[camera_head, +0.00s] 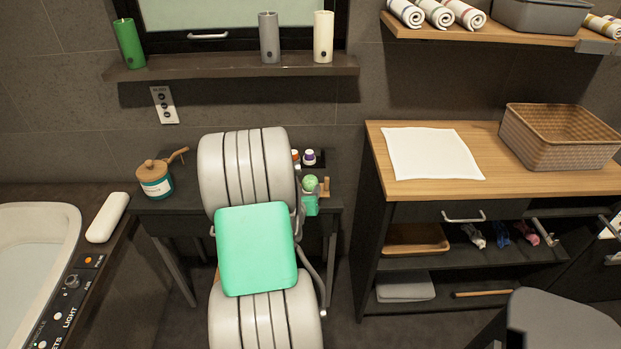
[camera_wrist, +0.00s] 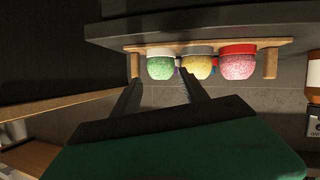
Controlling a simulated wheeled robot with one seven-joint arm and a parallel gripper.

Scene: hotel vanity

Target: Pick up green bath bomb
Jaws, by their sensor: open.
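The green bath bomb (camera_wrist: 160,67) sits in a row with a yellow bath bomb (camera_wrist: 197,66) and a red one (camera_wrist: 238,65) along a wooden rack (camera_wrist: 120,50) in the wrist view. A green ball, likely the same bath bomb (camera_head: 310,182), shows beside my arm in the head view. My gripper (camera_wrist: 161,78) is open and empty. Its two dark fingers point at the green bath bomb, one towards each side of it; the remaining distance is hard to judge. In the head view my arm hides most of the rack and the gripper's fingers.
The rack is on a dark table (camera_head: 180,215). A wooden-topped cabinet (camera_head: 480,185) is to the right. A candle shelf (camera_head: 200,68) is above.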

